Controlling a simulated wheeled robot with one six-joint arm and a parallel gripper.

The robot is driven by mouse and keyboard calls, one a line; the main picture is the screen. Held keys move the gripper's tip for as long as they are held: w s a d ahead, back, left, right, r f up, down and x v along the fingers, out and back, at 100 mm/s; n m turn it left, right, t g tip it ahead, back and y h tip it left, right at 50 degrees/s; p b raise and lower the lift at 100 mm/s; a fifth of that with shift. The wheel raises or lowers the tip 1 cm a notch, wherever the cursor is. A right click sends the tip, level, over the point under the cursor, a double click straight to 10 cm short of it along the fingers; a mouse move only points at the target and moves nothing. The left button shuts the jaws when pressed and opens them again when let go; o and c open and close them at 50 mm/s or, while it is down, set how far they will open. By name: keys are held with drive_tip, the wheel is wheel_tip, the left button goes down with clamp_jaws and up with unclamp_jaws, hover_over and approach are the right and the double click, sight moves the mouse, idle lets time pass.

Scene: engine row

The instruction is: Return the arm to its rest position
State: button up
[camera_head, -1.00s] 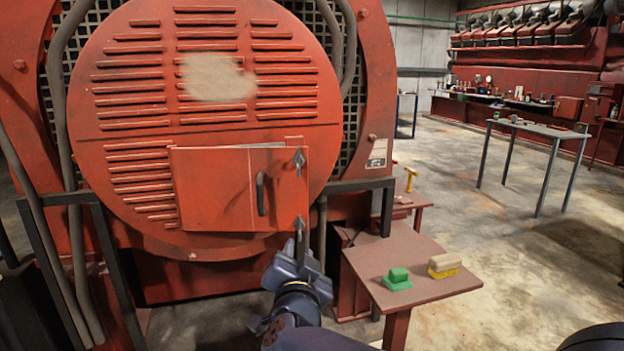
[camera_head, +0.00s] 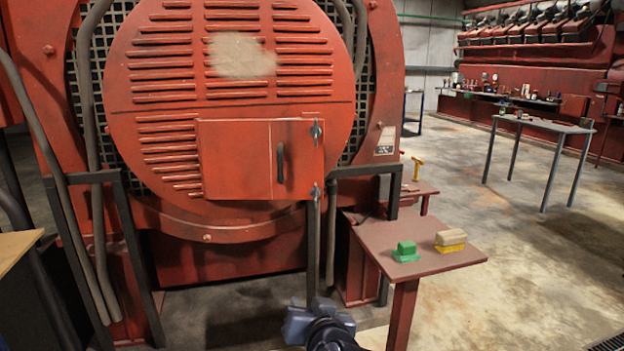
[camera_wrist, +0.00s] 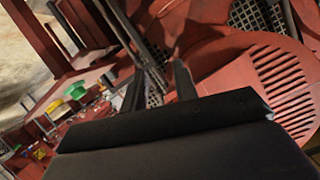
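My gripper (camera_head: 318,312) is at the bottom middle of the head view, low in front of the red engine and below its hatch door. Its fingers are hard to make out there. In the wrist view my gripper (camera_wrist: 158,85) shows two dark fingers apart, with nothing seen between them. The red hatch door (camera_head: 240,160), with a dark handle (camera_head: 280,163), lies on the round louvred cover and looks flush with it. The gripper is clear of the door.
A small red table (camera_head: 380,236) at right holds a green block (camera_head: 405,251) and a yellow-based brush (camera_head: 450,241). A dark frame post (camera_head: 313,245) stands close behind the gripper. A grey table (camera_head: 545,124) stands farther right, with open floor around it.

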drive_tip(key=shift+s+f, duration=0.5)
drive_tip(key=shift+f, duration=0.05)
